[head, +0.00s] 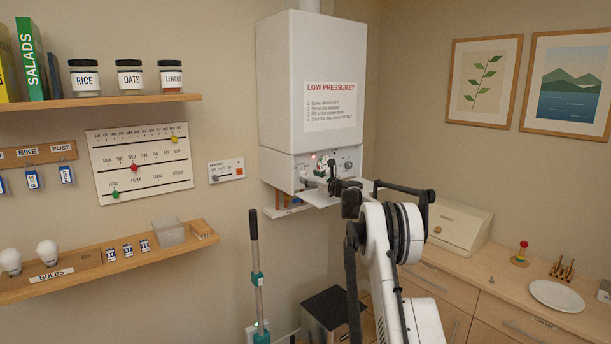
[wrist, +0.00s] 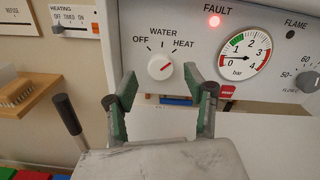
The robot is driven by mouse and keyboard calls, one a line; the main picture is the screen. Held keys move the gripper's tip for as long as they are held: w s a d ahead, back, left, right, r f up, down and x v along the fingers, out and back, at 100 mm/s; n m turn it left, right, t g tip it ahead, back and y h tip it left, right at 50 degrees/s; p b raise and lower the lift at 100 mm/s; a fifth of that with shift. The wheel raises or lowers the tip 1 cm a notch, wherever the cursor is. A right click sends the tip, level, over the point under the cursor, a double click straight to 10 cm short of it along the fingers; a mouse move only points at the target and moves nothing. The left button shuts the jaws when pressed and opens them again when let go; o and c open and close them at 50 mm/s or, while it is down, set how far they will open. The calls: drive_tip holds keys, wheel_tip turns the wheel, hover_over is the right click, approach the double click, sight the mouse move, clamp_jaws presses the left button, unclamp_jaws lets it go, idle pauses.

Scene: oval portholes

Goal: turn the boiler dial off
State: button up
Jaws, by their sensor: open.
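The boiler (head: 312,90) is a white wall unit with a control panel along its bottom. In the wrist view its dial (wrist: 160,67) is a white round knob marked OFF, WATER and HEAT. Its red mark appears to point up and right, toward HEAT. My gripper (wrist: 160,82) is open, its green-padded fingers on the left and right below and in front of the dial. Whether either touches the dial, I cannot tell. In the head view my gripper (head: 328,176) is at the panel and hides part of it.
A red fault lamp (wrist: 214,21) is lit beside a pressure gauge (wrist: 243,54) right of the dial. A flow knob (wrist: 308,82) is farther right. A heating slider panel (wrist: 72,22) is on the wall to the left.

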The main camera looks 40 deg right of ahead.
sight(305, 175)
drive_tip(key=shift+w+a+p, duration=0.1)
drive_tip(key=shift+w+p, duration=0.2)
drive_tip(key=shift+w, duration=1.6)
drive_tip(key=shift+c, duration=0.2)
drive_tip(key=c, duration=1.1)
